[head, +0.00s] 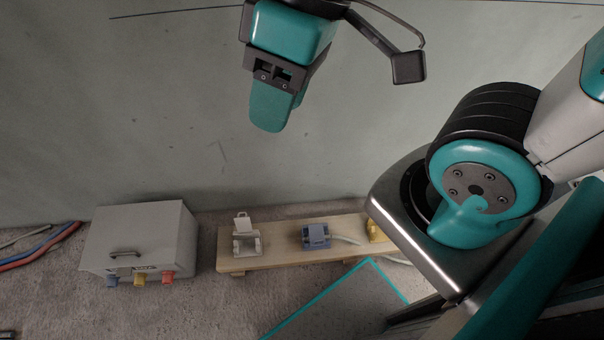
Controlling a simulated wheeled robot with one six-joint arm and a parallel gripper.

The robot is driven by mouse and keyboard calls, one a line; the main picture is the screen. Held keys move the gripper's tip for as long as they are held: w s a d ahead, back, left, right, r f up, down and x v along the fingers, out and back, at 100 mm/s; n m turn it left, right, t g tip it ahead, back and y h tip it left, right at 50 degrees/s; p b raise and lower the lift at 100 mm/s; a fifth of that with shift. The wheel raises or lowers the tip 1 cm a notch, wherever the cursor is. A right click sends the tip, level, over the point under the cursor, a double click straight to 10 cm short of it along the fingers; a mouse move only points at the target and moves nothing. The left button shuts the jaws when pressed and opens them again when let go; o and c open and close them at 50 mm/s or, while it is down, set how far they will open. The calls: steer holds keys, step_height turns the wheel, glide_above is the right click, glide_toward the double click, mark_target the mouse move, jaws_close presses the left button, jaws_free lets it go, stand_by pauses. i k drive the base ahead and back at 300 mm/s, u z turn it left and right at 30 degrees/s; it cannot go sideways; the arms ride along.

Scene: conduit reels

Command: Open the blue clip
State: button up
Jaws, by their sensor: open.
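The blue clip (316,236) sits on a wooden board (280,262) low on the floor at the wall's foot. Its top looks closed down, and a pale cable (347,239) runs from its right side. My gripper (271,112) hangs at the top middle, well above the board and apart from the clip. It is open and holds nothing that I can see. Its fingers overlap in this view, so the gap between them is hidden.
A white clip (246,238) with a raised flap stands left of the blue one. A yellow clip (375,230) at right is partly hidden by my body. A grey box (142,235) stands left of the board. Red and blue cables (42,247) lie far left.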

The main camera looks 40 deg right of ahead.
mark_target(317, 237)
steer(key=z, duration=1.45)
steer(key=k, duration=1.4)
steer(key=u, duration=1.05)
